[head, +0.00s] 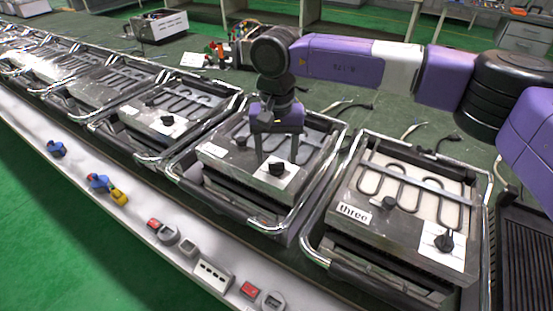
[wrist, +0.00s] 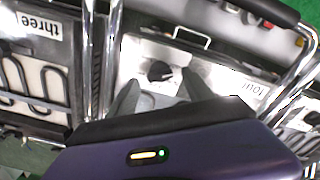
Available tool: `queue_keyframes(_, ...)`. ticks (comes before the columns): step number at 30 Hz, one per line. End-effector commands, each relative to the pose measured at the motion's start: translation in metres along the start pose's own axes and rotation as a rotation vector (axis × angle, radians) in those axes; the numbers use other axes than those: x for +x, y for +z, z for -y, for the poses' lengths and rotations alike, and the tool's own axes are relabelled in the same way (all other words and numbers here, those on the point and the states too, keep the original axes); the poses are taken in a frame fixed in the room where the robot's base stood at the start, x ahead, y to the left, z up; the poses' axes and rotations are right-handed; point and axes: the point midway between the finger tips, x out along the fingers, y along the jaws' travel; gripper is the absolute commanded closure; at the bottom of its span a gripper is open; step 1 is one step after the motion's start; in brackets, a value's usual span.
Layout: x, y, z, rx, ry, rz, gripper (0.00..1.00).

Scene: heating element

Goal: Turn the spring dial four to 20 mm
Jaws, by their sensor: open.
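The spring dial four is a black knob (head: 277,168) on a white scale plate at the front right of the unit in the middle. In the wrist view the knob (wrist: 160,71) sits just beyond and between my fingertips. The label reading "four" (wrist: 256,90) lies to its right there. My gripper (head: 277,150) is open, pointing down above and slightly behind the knob in the head view. Its two fingers (wrist: 160,90) are apart with nothing between them. I cannot tell the dial's reading; the scale marks are too small.
Unit three (head: 350,212) stands to the right, with its own black dial (head: 444,241). Chrome rails (head: 330,147) surround each unit. More units run off to the left. A white ledge (head: 140,222) in front carries small switches, meters and several blue and yellow items.

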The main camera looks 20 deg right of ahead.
Motion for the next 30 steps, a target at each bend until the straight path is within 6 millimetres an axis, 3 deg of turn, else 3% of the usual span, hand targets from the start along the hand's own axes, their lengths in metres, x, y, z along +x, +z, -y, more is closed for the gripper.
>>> queue_keyframes(6,0.021,0.000,0.000,0.000,0.000,0.000,0.40)
queue_keyframes(16,0.024,0.000,0.000,0.000,0.000,-0.001,0.42)
queue_keyframes(25,0.024,0.000,0.000,0.001,0.000,-0.001,1.00)
queue_keyframes(30,0.024,0.000,0.000,0.008,0.000,-0.001,1.00)
